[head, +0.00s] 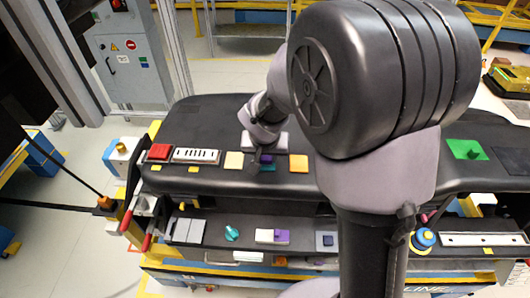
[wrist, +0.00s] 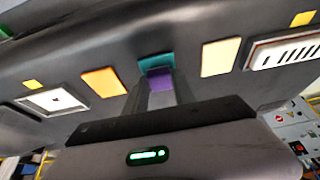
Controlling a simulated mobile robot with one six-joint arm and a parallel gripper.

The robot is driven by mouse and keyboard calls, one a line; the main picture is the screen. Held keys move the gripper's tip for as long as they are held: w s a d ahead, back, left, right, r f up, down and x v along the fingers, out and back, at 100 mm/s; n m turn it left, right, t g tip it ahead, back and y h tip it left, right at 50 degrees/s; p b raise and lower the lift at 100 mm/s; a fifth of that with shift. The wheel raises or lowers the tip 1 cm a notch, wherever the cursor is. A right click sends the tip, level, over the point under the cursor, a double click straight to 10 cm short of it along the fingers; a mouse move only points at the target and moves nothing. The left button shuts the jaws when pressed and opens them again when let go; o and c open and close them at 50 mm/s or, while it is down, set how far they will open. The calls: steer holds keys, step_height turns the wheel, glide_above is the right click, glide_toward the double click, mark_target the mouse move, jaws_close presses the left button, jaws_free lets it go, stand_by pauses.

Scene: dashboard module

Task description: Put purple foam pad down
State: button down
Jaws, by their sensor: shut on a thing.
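My gripper (wrist: 162,88) is shut on the purple foam pad (wrist: 161,80), at the tips of its fingers. In the head view the pad (head: 265,158) shows as a small purple patch under my wrist, above the black dashboard module (head: 215,181). A teal patch (wrist: 156,61) lies right beside the purple pad, on the dashboard; it also shows in the head view (head: 267,168). I cannot tell whether the purple pad touches it. My fingers hide part of the pad.
A cream pad (head: 233,160) and an orange pad (head: 299,163) lie on either side of my gripper. A white vent (head: 195,155) and a red block (head: 158,151) are farther left. A lower shelf holds a teal piece (head: 231,233) and a purple-and-white block (head: 272,236).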

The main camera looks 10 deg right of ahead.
steer(key=shift+f, duration=0.2)
steer(key=c, duration=1)
jaws_free()
steer(key=shift+c, duration=0.2)
